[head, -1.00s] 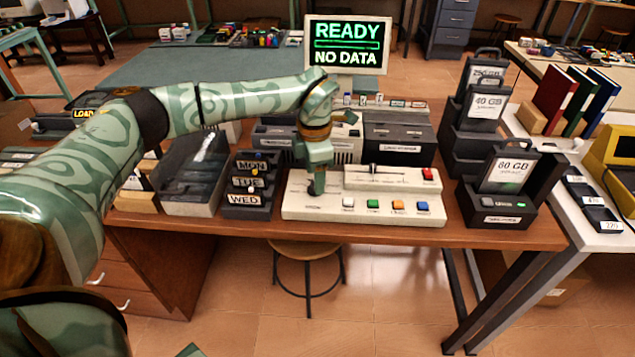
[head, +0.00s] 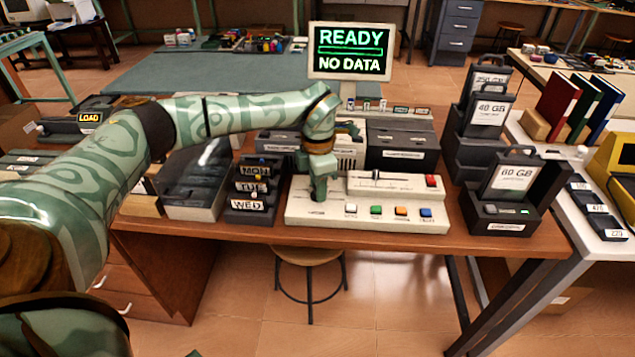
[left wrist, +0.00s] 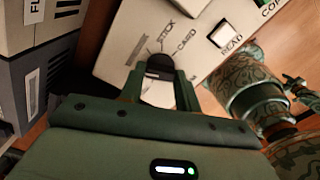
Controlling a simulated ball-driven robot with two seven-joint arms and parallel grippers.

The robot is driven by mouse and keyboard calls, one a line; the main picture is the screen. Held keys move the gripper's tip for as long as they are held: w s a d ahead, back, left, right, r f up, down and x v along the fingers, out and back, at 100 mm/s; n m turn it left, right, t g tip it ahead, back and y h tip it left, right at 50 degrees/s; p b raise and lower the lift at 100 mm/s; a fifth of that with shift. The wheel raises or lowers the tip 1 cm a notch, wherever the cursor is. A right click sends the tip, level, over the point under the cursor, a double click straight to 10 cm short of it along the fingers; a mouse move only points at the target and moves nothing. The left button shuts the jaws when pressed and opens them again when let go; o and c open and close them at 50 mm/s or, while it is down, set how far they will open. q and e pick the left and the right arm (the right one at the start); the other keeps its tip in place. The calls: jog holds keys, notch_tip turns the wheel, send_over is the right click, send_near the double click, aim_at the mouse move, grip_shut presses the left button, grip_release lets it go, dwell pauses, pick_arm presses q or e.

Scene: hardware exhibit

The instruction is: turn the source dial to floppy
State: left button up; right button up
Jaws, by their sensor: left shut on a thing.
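The source dial is a small dark round knob (left wrist: 160,66) on the cream control panel (head: 345,219). In the left wrist view the words STICK and CARD are printed beside it; no floppy mark can be read on the panel. My left gripper (head: 319,194) points down at the panel's left part and hides the dial in the head view. In the left wrist view its two fingers (left wrist: 159,88) are shut on the dial, one on each side. I cannot make out the dial's pointer. My right gripper cannot be made out.
White, green, orange and blue buttons (head: 400,211) line the panel's front, with a slider (head: 376,176) and red button (head: 431,181) behind. The screen (head: 349,51) reads READY, NO DATA.

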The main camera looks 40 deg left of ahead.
pick_arm(q)
jog(key=n+p, duration=0.1)
jog(key=p, duration=0.1)
jog(key=n+p, duration=0.2)
jog(key=shift+r, duration=0.35)
jog(key=n+p, duration=0.2)
jog(key=n, duration=0.1)
jog(key=shift+f, duration=0.15)
jog(key=shift+f+n+p, duration=0.1)
jog(key=shift+n+p, duration=0.5)
jog(key=shift+n, duration=0.1)
pick_arm(e)
notch_tip(320, 180, up, 7)
jog(key=w, duration=0.2)
jog(key=shift+w+t, duration=0.3)
jog(key=shift+w, duration=0.05)
pick_arm(q)
jog(key=shift+w, duration=0.1)
pick_arm(e)
jog(key=shift+r, duration=0.1)
pick_arm(q)
jog(key=o, duration=1)
notch_tip(320, 180, up, 16)
jog(key=p, duration=0.4)
pick_arm(e)
jog(key=r, duration=0.2)
jog(key=w+r, duration=0.1)
jog(key=r, duration=0.1)
